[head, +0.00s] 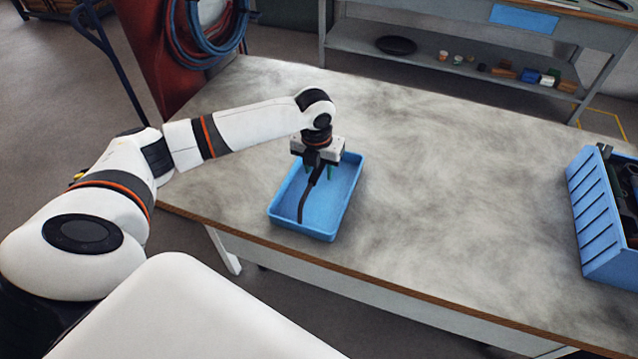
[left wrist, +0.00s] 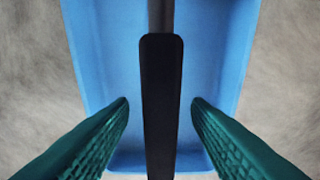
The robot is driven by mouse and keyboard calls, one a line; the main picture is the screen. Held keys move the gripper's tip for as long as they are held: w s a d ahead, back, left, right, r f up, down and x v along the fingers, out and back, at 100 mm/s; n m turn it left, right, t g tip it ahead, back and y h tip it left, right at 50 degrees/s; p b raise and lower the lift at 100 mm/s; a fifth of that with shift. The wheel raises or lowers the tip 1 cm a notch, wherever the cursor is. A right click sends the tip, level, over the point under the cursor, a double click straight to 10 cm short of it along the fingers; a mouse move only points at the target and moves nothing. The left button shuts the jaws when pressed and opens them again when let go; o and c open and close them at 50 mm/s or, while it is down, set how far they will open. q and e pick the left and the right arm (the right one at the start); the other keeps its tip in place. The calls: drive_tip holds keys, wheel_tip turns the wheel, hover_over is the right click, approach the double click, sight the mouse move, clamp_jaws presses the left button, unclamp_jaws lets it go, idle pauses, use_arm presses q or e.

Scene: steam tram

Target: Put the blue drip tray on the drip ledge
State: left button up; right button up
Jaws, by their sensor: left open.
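A shallow blue tray (head: 335,214) lies on the near part of the grey worktop. A dark tool with a black handle and a thin shaft (head: 302,206) lies in it. My left gripper (head: 318,172) points down over the tray and is open. In the left wrist view its green ribbed fingers (left wrist: 160,104) stand apart on either side of the black handle (left wrist: 161,80), with gaps between, over the blue tray floor (left wrist: 108,55). I cannot make out which surface is the drip ledge. My right gripper is out of view.
A blue bin (head: 592,215) with dark items stands at the worktop's right edge. The worktop (head: 455,190) between is clear. Behind is a bench with a flat blue rectangle (head: 524,18) and a lower shelf holding a black dish (head: 396,45) and several small items.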

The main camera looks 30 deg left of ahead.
use_arm(q)
drive_tip(key=shift+w+a+f, duration=0.1)
drive_tip(key=shift+w+f, duration=0.1)
drive_tip(key=shift+f, duration=1.25)
drive_tip(key=shift+r, duration=0.1)
clamp_jaws()
